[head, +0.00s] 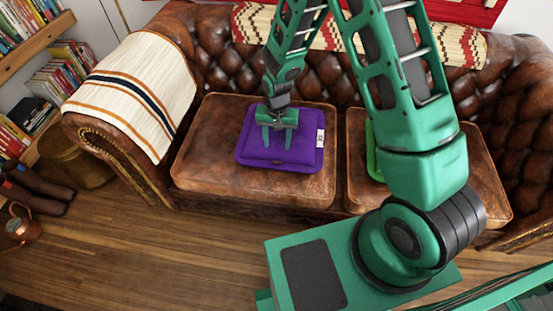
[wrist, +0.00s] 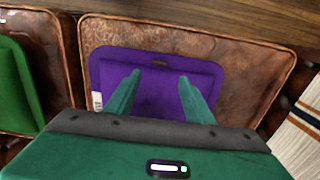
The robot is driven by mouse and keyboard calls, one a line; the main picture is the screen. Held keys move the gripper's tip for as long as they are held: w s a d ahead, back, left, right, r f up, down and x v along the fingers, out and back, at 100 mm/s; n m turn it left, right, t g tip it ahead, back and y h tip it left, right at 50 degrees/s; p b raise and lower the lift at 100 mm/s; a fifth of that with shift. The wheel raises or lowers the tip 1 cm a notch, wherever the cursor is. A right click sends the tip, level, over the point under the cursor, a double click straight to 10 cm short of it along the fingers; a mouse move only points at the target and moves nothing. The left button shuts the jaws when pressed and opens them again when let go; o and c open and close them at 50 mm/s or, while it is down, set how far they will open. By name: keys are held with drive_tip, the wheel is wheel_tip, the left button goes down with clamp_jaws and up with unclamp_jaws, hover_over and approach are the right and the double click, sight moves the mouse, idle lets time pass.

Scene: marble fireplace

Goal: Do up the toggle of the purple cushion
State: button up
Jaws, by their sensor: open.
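The purple cushion (head: 301,150) lies flat on the left seat of the brown leather sofa, with a white label (head: 320,138) on its right edge. A small dark toggle (head: 274,163) shows near its front edge; whether it is done up I cannot tell. In the wrist view the cushion (wrist: 150,85) lies beyond my fingers, and the toggle (wrist: 159,63) shows near its far edge, between and beyond the fingertips. My gripper (head: 277,143) is open and empty above the cushion, pointing down; it also shows in the wrist view (wrist: 160,76). Part of the cushion is hidden behind it.
A green cushion (head: 372,153) lies on the right seat, partly hidden behind my arm; it also shows in the wrist view (wrist: 15,85). A striped throw (head: 135,85) covers the left armrest. The tufted backrest (head: 220,65) rises behind. Wooden floor (head: 190,245) is clear in front.

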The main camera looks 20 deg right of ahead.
sight(277, 161)
wheel_tip(277, 161, down, 11)
drive_tip(key=shift+r, duration=0.15)
idle(0.4)
